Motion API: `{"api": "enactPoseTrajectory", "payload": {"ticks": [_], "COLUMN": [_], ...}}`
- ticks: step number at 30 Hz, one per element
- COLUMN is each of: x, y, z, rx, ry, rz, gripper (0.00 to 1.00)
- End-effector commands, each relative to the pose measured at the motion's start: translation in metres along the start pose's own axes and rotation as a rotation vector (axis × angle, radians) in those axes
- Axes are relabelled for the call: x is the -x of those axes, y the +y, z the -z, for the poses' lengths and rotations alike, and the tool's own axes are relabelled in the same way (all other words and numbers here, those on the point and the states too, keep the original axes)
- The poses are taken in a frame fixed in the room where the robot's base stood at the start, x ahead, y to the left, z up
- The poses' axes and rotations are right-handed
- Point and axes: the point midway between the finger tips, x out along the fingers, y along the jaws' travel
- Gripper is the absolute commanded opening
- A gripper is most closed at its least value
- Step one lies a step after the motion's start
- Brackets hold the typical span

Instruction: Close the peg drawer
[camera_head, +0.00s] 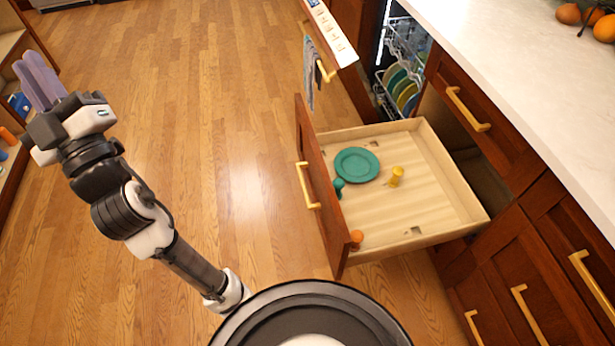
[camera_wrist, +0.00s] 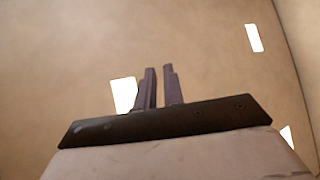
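The peg drawer (camera_head: 440,178) is pulled far out of the right-hand cabinets in the head view. Its dark wood front (camera_head: 328,215) faces left and carries a gold bar handle (camera_head: 307,186). Inside are a green plate (camera_head: 357,165), a yellow peg (camera_head: 396,176), a green peg (camera_head: 338,186) and an orange peg (camera_head: 357,238). My gripper (camera_head: 36,80) is raised at the far left, well away from the drawer and touching nothing. In the wrist view my gripper (camera_wrist: 159,70) shows two purple fingers with a narrow empty gap. The drawer is not recognisable there.
A dishwasher (camera_head: 400,65) with racked plates stands open behind the drawer, its door (camera_head: 335,35) reaching left. A white countertop (camera_head: 520,70) with fruit runs along the right. Shelves (camera_head: 15,110) stand at the left edge. The wood floor (camera_head: 225,130) between is clear.

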Motion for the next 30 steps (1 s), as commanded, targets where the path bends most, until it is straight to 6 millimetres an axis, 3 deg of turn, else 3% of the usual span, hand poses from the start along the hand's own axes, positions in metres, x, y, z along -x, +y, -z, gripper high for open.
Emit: {"api": "enactPoseTrajectory", "payload": {"ticks": [1, 3, 5, 6, 10, 12, 15, 18, 23, 30], "x": [0.027, 0.06, 0.097, 0.125, 0.226, 0.275, 0.328, 0.356, 0.363, 0.352], "y": [-0.012, -0.013, -0.01, -0.006, 0.018, 0.032, 0.049, 0.059, 0.07, 0.101], "z": [-0.067, -0.141, -0.2, -0.236, -0.322, -0.347, -0.364, -0.369, -0.373, -0.402], "rx": [0.123, 0.299, 0.448, 0.549, 0.856, 0.996, 1.151, 1.241, 1.277, 1.273], "ry": [-0.162, -0.376, -0.557, -0.677, -1.038, -1.194, -1.361, -1.453, -1.489, -1.486], "rz": [-0.004, -0.009, -0.01, -0.009, -0.006, -0.006, -0.009, -0.016, -0.021, -0.024], "gripper": [0.03, 0.0, 0.0, 0.0, 0.0, 0.0, 0.0, 0.0, 0.0, 0.0]}}
